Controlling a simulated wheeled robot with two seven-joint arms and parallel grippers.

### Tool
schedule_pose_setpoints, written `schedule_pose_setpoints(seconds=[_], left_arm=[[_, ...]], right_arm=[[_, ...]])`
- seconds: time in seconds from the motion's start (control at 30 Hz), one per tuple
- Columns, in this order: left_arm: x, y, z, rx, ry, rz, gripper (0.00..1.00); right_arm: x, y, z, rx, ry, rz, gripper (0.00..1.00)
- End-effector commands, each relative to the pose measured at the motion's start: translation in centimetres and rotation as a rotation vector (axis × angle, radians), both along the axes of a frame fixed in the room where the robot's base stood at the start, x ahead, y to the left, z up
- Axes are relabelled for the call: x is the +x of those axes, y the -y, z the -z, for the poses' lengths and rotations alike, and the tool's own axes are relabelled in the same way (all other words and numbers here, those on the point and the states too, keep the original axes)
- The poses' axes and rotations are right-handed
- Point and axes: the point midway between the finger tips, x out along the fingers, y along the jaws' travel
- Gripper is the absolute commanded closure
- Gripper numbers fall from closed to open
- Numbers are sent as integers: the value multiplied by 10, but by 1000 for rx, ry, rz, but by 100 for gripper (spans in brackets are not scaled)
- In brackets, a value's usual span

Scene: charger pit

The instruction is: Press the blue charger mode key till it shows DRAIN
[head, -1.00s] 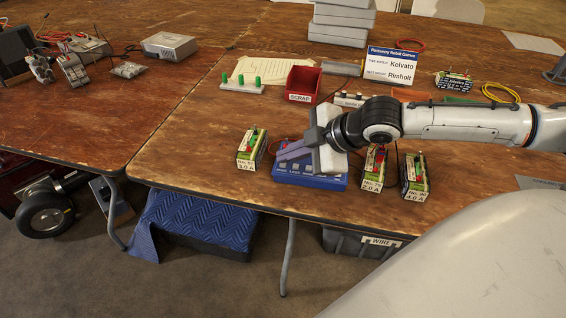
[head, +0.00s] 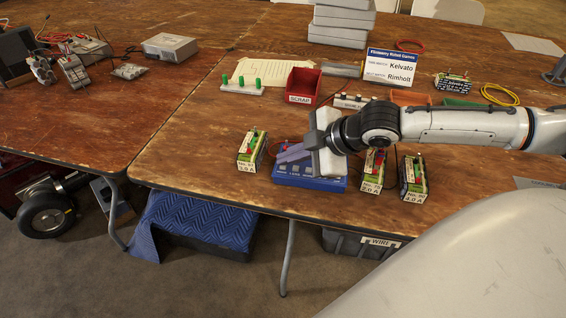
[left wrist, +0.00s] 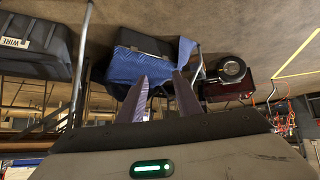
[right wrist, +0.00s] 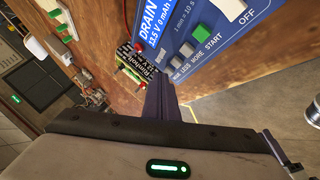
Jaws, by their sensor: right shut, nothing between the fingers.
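The blue charger (head: 312,183) lies near the table's front edge. In the right wrist view its blue panel (right wrist: 228,48) shows, with a screen reading DRAIN, 13.5 V and 0 mAh. A row of keys labelled MODE, LESS, MORE and START runs below the screen; START is green (right wrist: 201,34). My right gripper (head: 281,157) is shut and empty, with its tips over the charger's left part. In the right wrist view the tips (right wrist: 159,80) are beside the MODE end of the row; I cannot tell whether they touch. My left gripper (left wrist: 160,78) is open and empty, away from the charger.
A battery pack (head: 250,152) stands left of the charger; two more, one (head: 372,172) and another (head: 413,180), stand right. A red scrap bin (head: 302,85) and a green-pegged block (head: 242,87) are behind.

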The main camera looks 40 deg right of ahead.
Motion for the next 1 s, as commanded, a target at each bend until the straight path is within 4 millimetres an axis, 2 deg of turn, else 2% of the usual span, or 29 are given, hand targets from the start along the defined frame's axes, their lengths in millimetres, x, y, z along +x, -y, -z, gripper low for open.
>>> schedule_pose_setpoints(seconds=[0.03,0.2,0.73,0.8,1.0], left_arm=[[0,0,-7,0,0,0,69],[0,0,-16,0,0,0,69],[0,-1,-14,-2,3,-5,69],[-3,-4,-20,1,-9,-10,69],[-6,-10,-35,1,-12,-23,69]], right_arm=[[0,0,-5,0,-3,1,100],[0,0,-11,1,-1,0,100],[0,0,-11,1,1,0,100],[0,0,-26,1,2,-1,100],[0,0,-46,1,2,-1,100]])
